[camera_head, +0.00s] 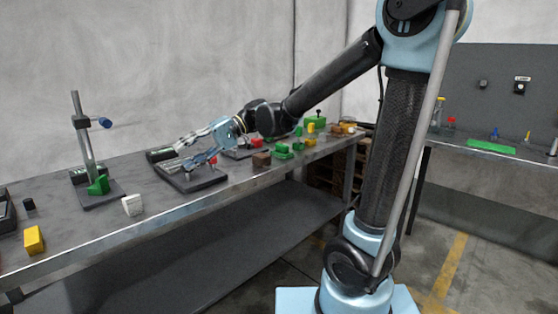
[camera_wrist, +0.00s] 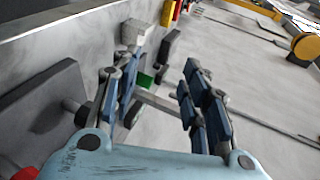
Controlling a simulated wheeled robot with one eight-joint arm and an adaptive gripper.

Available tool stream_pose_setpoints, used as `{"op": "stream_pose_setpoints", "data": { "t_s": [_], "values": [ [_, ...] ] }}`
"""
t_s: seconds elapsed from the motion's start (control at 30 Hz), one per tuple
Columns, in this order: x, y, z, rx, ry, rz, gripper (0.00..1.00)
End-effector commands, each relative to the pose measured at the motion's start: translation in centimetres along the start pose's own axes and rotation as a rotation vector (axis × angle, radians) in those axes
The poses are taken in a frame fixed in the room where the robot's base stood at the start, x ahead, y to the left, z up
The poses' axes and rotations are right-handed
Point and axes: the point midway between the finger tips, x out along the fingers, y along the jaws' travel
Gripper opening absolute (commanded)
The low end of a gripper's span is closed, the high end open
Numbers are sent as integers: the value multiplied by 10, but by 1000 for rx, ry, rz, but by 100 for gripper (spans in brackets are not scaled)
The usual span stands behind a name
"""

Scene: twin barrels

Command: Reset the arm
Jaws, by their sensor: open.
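My arm reaches out to the left with the wrist low over the bench. In the wrist view my gripper (camera_wrist: 157,85) has its two fingers spread apart. No object shows held between the fingers. Beyond the fingers the wrist view shows a white block (camera_wrist: 132,32), a green piece (camera_wrist: 145,80) and a grey rod (camera_wrist: 165,103).
A metal stand (camera_head: 84,140) with a green block (camera_head: 99,186) and a white block (camera_head: 132,205) are left of my gripper. A yellow block (camera_head: 34,240) lies further left. Green pieces (camera_head: 282,149) and a brown block (camera_head: 261,159) lie to the right. A second bench (camera_head: 500,160) stands right.

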Motion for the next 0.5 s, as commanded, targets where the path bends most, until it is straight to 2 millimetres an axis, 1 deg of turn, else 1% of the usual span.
{"op": "stream_pose_setpoints", "data": {
  "t_s": [0.03, 0.1, 0.37, 0.5],
  "values": [
    [-13, 12, 7, 8, 31, 44, 41],
    [-28, 31, 16, 19, 70, 110, 41],
    [-86, 101, 58, 71, 204, 360, 41],
    [-115, 140, 85, 107, 268, 493, 41]
  ]
}}
